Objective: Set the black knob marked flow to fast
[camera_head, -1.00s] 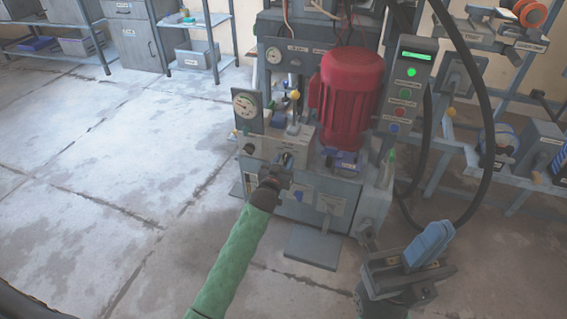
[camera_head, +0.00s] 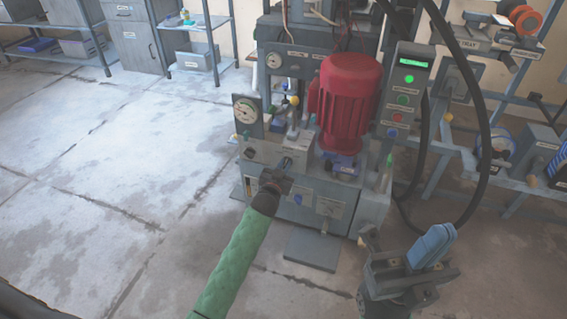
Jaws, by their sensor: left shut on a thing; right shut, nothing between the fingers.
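The press unit (camera_head: 330,212) stands in the middle, with a grey control block (camera_head: 263,150) on its front left. A small black knob (camera_head: 250,153) shows on the block's left part. My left gripper (camera_head: 285,166) reaches in from below and is shut on a small dark part at the block's right side. Its fingers hide most of that part, and I cannot read the markings to tell which knob is marked flow. My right gripper (camera_head: 432,247) is shut and empty at the lower right, apart from the press.
A red motor (camera_head: 349,103) stands behind the block, with a gauge (camera_head: 245,110) at its left. A button panel (camera_head: 405,90) and black hoses (camera_head: 484,120) are at the right. The floor at left is clear.

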